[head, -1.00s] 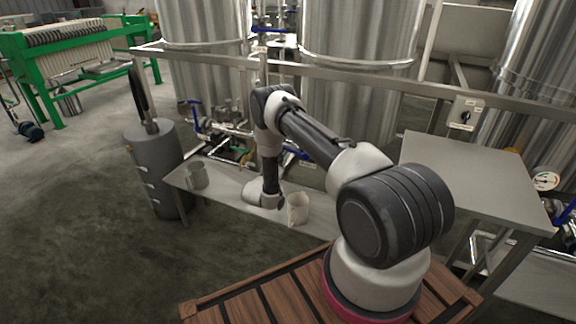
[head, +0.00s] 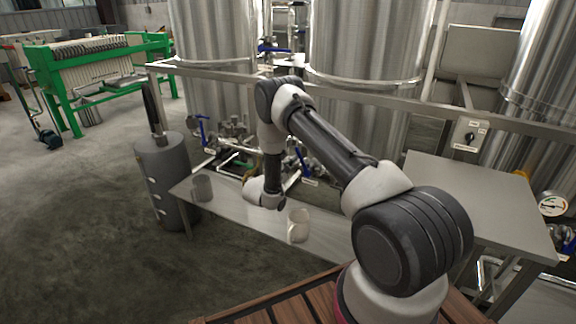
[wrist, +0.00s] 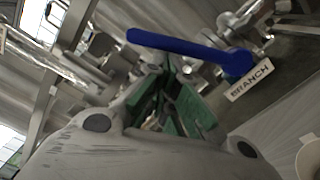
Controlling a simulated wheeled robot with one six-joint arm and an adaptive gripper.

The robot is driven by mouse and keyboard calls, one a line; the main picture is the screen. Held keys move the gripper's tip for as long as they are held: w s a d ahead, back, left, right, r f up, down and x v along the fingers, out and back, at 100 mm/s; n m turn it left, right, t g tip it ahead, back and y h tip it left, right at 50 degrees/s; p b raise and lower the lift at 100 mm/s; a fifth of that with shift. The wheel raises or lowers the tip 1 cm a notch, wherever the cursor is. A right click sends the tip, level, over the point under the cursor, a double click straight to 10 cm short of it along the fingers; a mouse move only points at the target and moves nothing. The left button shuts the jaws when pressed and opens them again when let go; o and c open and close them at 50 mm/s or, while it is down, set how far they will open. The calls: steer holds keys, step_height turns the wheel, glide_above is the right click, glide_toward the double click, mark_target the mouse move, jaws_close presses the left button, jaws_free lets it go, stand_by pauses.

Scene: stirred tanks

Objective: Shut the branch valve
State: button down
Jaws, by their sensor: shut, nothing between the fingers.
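The branch valve's blue lever (wrist: 190,46) lies across the upper middle of the wrist view, its pivot at the right beside a white BRANCH label (wrist: 249,82). The lever runs to the upper left from that pivot. My gripper (wrist: 168,78) has green-padded fingers and is shut and empty, its tips just below the lever in the picture. I cannot tell whether they touch it. In the head view, a blue lever (head: 302,160) shows among the pipes right of my wrist. My arm hides the fingers there.
A steel bench (head: 240,212) below the valves carries a grey cup (head: 203,189) and a pale cup (head: 298,227). A metal rail (head: 400,98) crosses in front of the tanks. A grey cylinder (head: 163,185) stands left. A steel table (head: 470,200) stands right.

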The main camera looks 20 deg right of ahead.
mark_target(299, 156)
steer(key=shift+s+d+r+m, duration=0.5)
steer(key=shift+s+r+m, duration=0.1)
steer(key=shift+m, duration=0.25)
steer(key=shift+s+d+r+m, duration=0.45)
steer(key=shift+s+m, duration=0.15)
steer(key=shift+m, duration=0.25)
steer(key=shift+s, duration=0.1)
